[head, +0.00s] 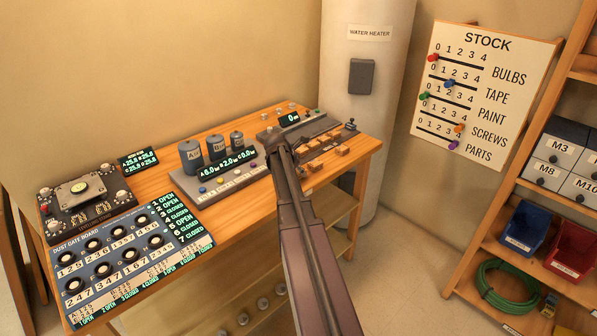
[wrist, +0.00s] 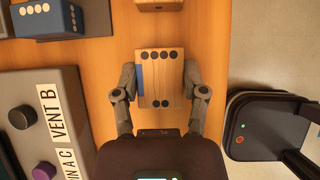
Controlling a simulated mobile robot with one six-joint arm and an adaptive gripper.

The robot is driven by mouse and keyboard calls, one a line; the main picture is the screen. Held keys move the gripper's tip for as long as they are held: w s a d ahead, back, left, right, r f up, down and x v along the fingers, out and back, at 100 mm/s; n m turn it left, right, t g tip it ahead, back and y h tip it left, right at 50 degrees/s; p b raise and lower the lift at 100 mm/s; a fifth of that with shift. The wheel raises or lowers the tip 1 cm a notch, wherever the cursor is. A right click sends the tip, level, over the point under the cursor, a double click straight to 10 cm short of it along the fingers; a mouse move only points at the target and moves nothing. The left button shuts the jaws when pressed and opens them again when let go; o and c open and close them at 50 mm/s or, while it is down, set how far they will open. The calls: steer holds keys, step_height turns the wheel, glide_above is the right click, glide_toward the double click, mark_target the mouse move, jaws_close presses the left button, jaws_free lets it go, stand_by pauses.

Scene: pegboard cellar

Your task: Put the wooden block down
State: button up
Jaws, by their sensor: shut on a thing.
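The wooden block (wrist: 166,92) is in the middle of the wrist view, with black dots along two edges and a blue patch at its left side. My gripper (wrist: 160,68) has one finger on each side of it and is shut on it. Wooden table shows around the block; I cannot tell whether the block touches the table or hangs just above it. In the head view my arm reaches to the table's right part and hides the gripper and most of what it holds.
Several other wooden blocks (head: 314,165) lie at the table's right end. Another block (wrist: 158,4) is ahead in the wrist view. A blue-faced block (wrist: 45,22) sits upper left, and a grey VENT B panel (wrist: 60,90) is at left. Bare table (wrist: 215,50) lies right, ending at an edge.

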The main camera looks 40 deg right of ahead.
steer(key=shift+r+p, duration=1.35)
steer(key=shift+r, duration=0.25)
steer(key=s+a+r+p, duration=0.1)
steer(key=s+a, duration=0.9)
steer(key=a, duration=0.2)
steer(key=shift+s, duration=0.2)
steer(key=shift+s, duration=0.1)
